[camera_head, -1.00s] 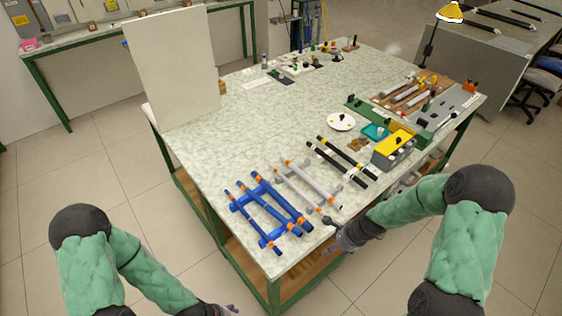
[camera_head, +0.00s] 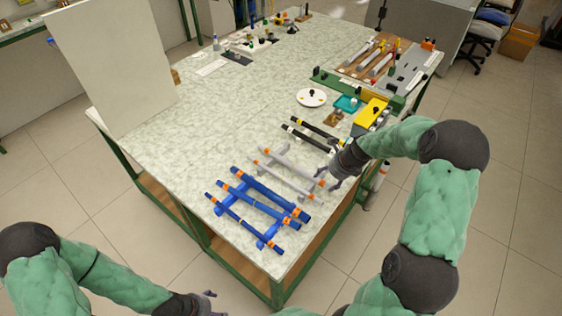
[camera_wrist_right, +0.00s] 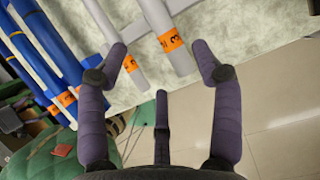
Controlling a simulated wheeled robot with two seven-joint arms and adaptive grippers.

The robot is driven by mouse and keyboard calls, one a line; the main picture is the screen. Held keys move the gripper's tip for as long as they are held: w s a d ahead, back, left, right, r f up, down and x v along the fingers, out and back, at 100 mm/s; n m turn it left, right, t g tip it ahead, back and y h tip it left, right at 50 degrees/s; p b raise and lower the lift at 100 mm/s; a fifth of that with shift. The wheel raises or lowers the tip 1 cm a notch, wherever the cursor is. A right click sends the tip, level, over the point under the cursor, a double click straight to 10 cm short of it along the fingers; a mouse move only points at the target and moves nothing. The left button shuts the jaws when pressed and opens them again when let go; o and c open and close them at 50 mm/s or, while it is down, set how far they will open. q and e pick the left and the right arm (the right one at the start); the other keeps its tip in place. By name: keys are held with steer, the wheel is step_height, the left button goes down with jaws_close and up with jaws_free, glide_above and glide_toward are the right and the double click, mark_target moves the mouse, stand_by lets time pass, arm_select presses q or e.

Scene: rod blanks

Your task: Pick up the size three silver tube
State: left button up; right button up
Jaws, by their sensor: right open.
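Two silver tubes with orange labels lie side by side on a light rack in the head view. The one farther from the blue tubes (camera_head: 293,164) shows in the right wrist view as a thick silver tube (camera_wrist_right: 158,17), its label seeming to read 3. The other silver tube (camera_head: 280,178) lies beside it, on the left in the wrist view (camera_wrist_right: 104,25). My right gripper (camera_head: 336,181) is open and empty near the labelled ends; its fingers (camera_wrist_right: 163,66) spread either side of the thick tube's end, with no clear contact. My left gripper (camera_head: 207,298) is low, off the table; its fingers are unclear.
Blue tubes (camera_head: 257,206) lie on a blue rack on the left. Black tubes (camera_head: 314,128) lie beyond the silver ones. A yellow-topped box (camera_head: 371,111) and a white plate (camera_head: 311,97) stand farther back. A white panel (camera_head: 112,75) rises at the table's left. The table's middle is clear.

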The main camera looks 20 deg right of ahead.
mark_target(323, 184)
steer(key=x, duration=0.2)
steer(key=b+x, duration=0.2)
steer(key=x, duration=0.1)
steer(key=shift+d+f, duration=0.35)
steer(key=c, duration=1)
